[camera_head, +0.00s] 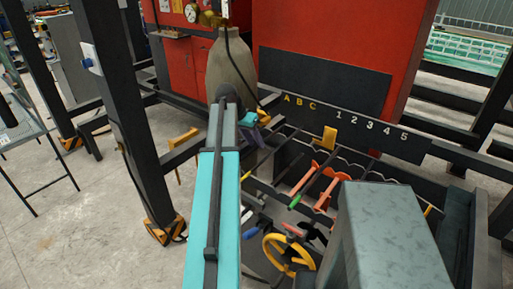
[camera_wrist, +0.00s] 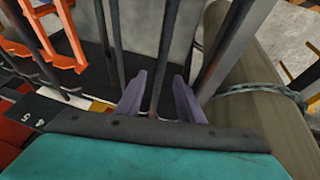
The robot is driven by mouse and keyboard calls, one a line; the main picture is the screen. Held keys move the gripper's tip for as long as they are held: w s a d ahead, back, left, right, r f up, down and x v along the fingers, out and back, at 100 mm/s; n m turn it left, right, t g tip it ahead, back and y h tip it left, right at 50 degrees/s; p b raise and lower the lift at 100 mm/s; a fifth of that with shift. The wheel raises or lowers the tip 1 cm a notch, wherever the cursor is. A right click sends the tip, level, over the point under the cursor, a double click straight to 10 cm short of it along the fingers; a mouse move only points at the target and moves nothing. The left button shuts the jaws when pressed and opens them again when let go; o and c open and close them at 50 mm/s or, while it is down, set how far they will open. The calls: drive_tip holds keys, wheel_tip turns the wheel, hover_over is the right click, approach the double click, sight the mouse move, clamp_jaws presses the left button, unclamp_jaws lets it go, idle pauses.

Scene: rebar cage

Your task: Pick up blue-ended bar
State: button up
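My gripper (camera_wrist: 160,78) shows in the wrist view as two purple fingers standing apart. A thin dark bar (camera_wrist: 157,62) runs between them, with a gap on each side. Its coloured end is out of that view, so I cannot tell its colour. In the head view my gripper (camera_head: 262,138) is small and partly hidden behind my teal arm, near the letters A B C on the rack. A blue bar end (camera_head: 250,232) shows low in the head view, just right of my arm. A green bar end (camera_head: 295,201) is further right.
Orange brackets (camera_head: 325,186) stand in the dark rack; they also show in the wrist view (camera_wrist: 50,40). A yellow handwheel (camera_head: 288,255) sits below. A grey cylinder (camera_head: 231,68) stands behind my gripper. A dark post (camera_head: 125,110) is at left. Other bars crowd the fingers.

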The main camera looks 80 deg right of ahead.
idle(0.6)
clamp_jaws()
drive_tip(key=shift+w+d, duration=0.1)
idle(1.1)
